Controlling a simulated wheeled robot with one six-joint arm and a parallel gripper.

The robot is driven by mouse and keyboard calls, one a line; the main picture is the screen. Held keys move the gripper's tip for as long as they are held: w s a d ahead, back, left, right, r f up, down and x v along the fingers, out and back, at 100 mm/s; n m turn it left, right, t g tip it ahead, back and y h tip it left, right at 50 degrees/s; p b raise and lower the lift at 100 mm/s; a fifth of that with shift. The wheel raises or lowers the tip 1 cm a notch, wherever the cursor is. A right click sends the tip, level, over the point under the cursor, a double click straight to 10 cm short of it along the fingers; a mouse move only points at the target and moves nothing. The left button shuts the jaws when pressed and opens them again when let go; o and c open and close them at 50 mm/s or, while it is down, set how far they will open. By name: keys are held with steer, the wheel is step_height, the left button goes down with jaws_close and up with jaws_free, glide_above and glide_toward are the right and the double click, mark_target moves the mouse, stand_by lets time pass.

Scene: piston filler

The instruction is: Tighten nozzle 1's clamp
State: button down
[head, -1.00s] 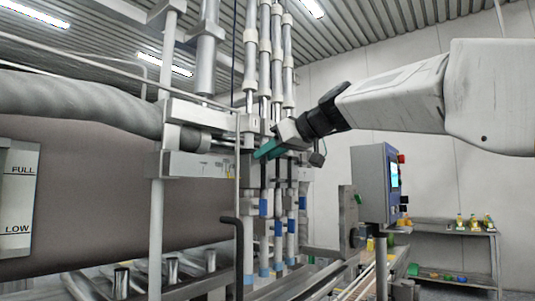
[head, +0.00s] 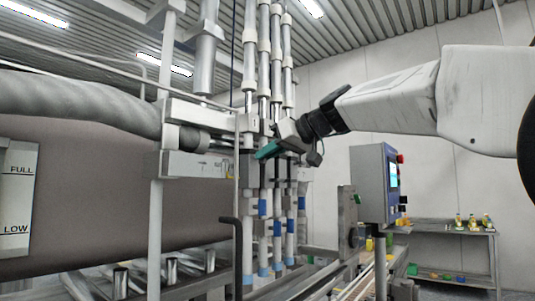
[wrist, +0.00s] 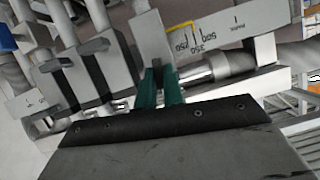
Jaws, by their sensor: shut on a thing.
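My gripper (head: 262,153) reaches in from the right at the upper part of the filler's nozzle row. In the wrist view its teal fingertips (wrist: 160,72) are close together on a narrow grey part, which looks like the clamp handle (wrist: 157,72); most of it is hidden between and behind the fingers. A plate marked 1 (head: 254,122) sits just above the fingers in the head view. The nozzles (head: 263,230) are vertical tubes with blue bands below. How tight the clamp is cannot be seen.
A scale plate (wrist: 225,30) with a yellow marker (wrist: 180,27) and a metal rod (wrist: 215,67) lie close to my fingers. Other dark clamp blocks (wrist: 62,80) stand to the left. The control panel (head: 371,185) stands below my arm; a shelf table (head: 440,233) is behind.

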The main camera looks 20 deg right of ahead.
steer(key=shift+w+d+f+m+y, duration=0.15)
steer(key=shift+m+y, duration=1)
steer(key=shift+m, duration=0.9)
steer(key=shift+d+f+m+y, duration=0.1)
steer(key=shift+f+m+y, duration=0.1)
steer(key=shift+m+y, duration=1.4)
steer(key=shift+w+d+f+m+y, duration=0.15)
steer(key=shift+m+y, duration=0.5)
steer(key=shift+m, duration=1.9)
steer(key=shift+s, duration=0.1)
steer(key=c, duration=1.5)
jaws_free()
steer(key=v, duration=0.8)
